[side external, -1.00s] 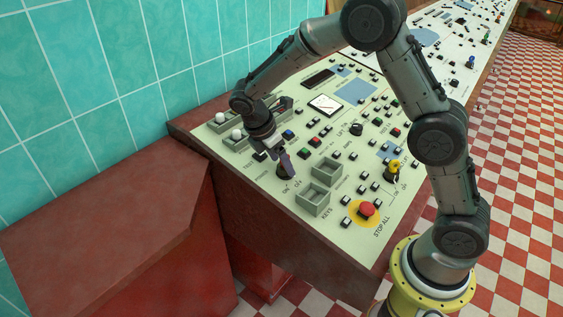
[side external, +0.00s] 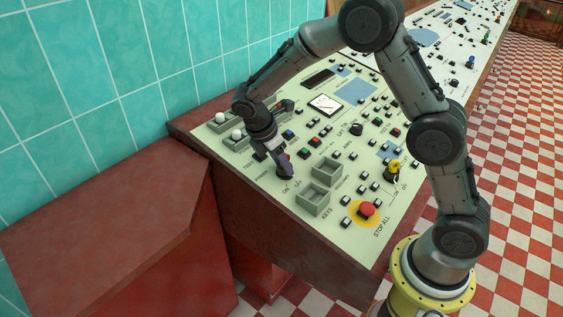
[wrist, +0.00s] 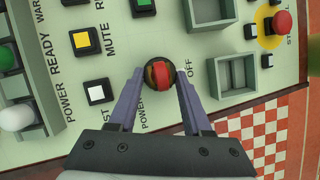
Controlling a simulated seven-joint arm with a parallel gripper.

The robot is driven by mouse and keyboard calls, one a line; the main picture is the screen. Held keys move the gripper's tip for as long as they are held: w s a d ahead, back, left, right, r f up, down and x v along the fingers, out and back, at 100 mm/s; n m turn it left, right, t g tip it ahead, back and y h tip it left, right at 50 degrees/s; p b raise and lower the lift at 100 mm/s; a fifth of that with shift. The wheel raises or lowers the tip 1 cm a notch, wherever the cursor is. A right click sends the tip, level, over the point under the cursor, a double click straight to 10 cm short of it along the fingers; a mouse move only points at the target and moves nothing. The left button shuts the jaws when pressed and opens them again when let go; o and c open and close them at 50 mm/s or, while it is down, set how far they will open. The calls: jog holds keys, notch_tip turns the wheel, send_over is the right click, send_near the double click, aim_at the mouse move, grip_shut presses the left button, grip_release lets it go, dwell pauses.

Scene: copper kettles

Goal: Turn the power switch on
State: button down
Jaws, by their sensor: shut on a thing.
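The power switch is a round black knob with a red and yellow grip bar (wrist: 159,76), set in the pale green panel (wrist: 215,70). In the wrist view an OFF label is beside it and a POWER label lies below it. My gripper (wrist: 160,80) has its two purple fingers on either side of the knob, shut on it. In the side external view my gripper (side external: 284,166) reaches down to the panel's near left part, by the ON and OFF lettering. The fingers hide most of the knob there.
Two empty grey key trays (side external: 318,186) sit right of the switch. A red stop button (side external: 367,209) is farther right. White balls in grey holders (side external: 221,117) and several small buttons are left and behind. The panel's front edge (side external: 270,215) is close.

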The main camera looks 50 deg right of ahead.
jog(key=shift+m, duration=0.5)
jog(key=shift+w+r+m+g+y, duration=0.15)
jog(key=shift+m+g+y, duration=0.4)
jog(key=shift+m, duration=1.05)
jog(key=shift+w+d+m+g+y, duration=0.1)
jog(key=shift+m+g+y, duration=0.2)
jog(key=shift+m, duration=0.6)
jog(key=shift+w+d+m+g+y, duration=0.1)
jog(key=shift+m+g, duration=0.25)
jog(key=shift+m, duration=0.55)
jog(key=shift+m+y, duration=0.25)
jog(key=shift+m, duration=0.45)
jog(key=shift+c, duration=1.7)
grip_release()
jog(key=v, duration=1.3)
jog(key=shift+w+r, duration=0.25)
jog(key=shift+w, duration=0.05)
jog(key=shift+a, duration=0.15)
